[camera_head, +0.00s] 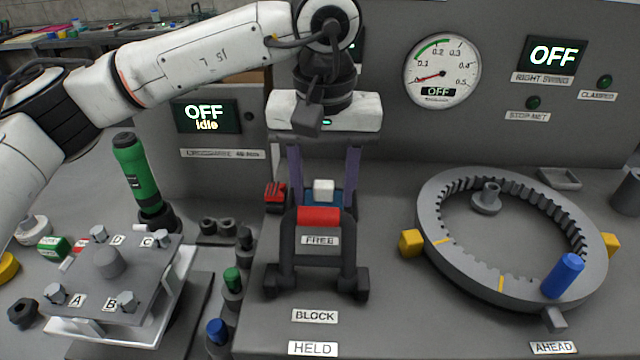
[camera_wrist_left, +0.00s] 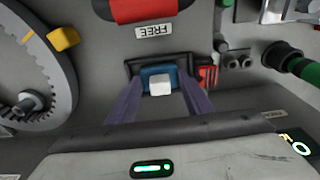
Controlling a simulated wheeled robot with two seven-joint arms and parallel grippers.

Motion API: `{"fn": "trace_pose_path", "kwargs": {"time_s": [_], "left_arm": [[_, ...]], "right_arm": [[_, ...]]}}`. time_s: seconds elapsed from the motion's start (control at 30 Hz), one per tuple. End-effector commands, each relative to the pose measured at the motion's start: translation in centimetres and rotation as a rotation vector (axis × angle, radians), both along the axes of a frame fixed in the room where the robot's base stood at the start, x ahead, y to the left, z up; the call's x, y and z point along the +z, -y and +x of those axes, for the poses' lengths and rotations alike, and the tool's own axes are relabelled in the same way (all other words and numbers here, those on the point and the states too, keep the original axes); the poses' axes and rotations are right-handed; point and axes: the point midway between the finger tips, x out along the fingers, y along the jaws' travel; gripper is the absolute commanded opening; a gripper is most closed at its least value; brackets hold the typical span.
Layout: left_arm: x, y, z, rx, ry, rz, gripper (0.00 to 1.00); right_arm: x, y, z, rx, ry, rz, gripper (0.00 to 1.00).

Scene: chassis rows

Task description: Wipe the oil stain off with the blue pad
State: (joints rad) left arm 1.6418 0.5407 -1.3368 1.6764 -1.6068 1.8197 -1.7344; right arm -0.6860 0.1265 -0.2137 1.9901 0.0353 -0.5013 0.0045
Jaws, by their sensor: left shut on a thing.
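The blue pad (camera_head: 336,199) has a white block on top and sits on the grey bench behind the black handle frame. It also shows in the left wrist view (camera_wrist_left: 146,84). My left gripper (camera_head: 324,192) points down over it, with a purple finger on each side, shut on the pad. In the left wrist view the fingertips (camera_wrist_left: 158,86) meet its two sides. The pad's underside is hidden. No oil stain can be made out in either view. My right gripper is not in view.
The black frame with a red bar (camera_head: 319,216) stands just in front of the pad. A red block (camera_head: 275,194) is close at left. A toothed ring (camera_head: 440,262) lies at right, a bolted plate (camera_head: 90,272) at left. A panel wall with a gauge (camera_head: 442,72) rises behind.

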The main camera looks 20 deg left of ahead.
Motion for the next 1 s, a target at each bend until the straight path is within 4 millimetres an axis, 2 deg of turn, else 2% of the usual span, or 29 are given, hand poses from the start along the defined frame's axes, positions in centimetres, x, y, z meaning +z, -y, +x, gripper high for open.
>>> {"fn": "trace_pose_path", "kwargs": {"time_s": [0.13, 0.43, 0.77, 1.0], "left_arm": [[-0.3, 0.1, -0.1, -0.006, -0.003, -0.005, 0.24], [-0.1, -1.1, -0.5, -0.004, -0.003, -0.004, 0.24], [0.1, 0.3, -0.1, -0.004, -0.003, -0.003, 0.24], [0.1, 0.4, 0.0, -0.005, 0.0, -0.006, 0.24]], "right_arm": [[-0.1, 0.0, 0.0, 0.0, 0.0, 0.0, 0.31], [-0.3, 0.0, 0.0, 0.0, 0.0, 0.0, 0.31], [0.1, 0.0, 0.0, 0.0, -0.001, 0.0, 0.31], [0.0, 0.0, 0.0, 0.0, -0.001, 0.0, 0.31]]}}
